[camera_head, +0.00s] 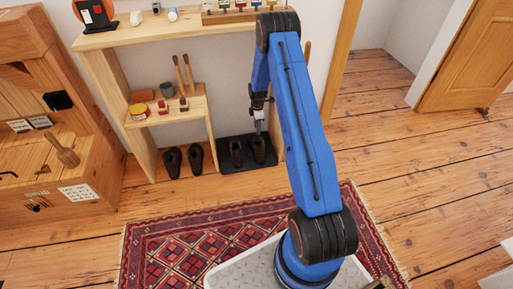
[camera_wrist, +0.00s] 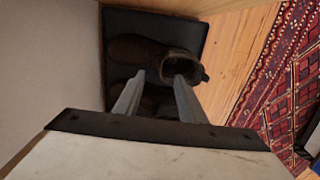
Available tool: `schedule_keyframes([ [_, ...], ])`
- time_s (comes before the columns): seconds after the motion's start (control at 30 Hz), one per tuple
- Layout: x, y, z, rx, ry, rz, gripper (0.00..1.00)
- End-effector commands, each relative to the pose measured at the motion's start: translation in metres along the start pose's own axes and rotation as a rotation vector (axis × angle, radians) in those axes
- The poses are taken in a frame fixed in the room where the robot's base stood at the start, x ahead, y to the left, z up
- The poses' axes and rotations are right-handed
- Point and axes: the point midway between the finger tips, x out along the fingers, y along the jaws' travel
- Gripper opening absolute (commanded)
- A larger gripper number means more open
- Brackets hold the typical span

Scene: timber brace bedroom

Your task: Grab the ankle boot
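Two dark brown ankle boots stand side by side on a black mat (camera_head: 232,167) by the shelf unit: the left boot (camera_head: 236,153) and the right boot (camera_head: 259,152). My gripper (camera_head: 259,128) points down just above the right boot. In the wrist view, my gripper (camera_wrist: 160,78) has its two fingers apart, with tips over the near side of one boot (camera_wrist: 135,50), close to its round opening. Part of the other, darker boot shows between the fingers and is mostly hidden. I cannot tell whether the fingertips touch either boot.
A pair of black shoes (camera_head: 172,162) stands left of the mat. A wooden shelf unit (camera_head: 148,118) with brushes and tins rises beside them. A patterned red rug (camera_head: 160,235) lies in front. The wood floor (camera_head: 385,165) to the right is clear.

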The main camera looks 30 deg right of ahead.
Motion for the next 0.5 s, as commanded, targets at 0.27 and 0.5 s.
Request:
schedule_keyframes([
  [0.27, 0.031, 0.0, 0.0, 0.0, 0.0, -0.001, 0.37],
  [0.5, 0.043, 0.001, 0.0, 0.0, 0.0, -0.001, 0.37],
])
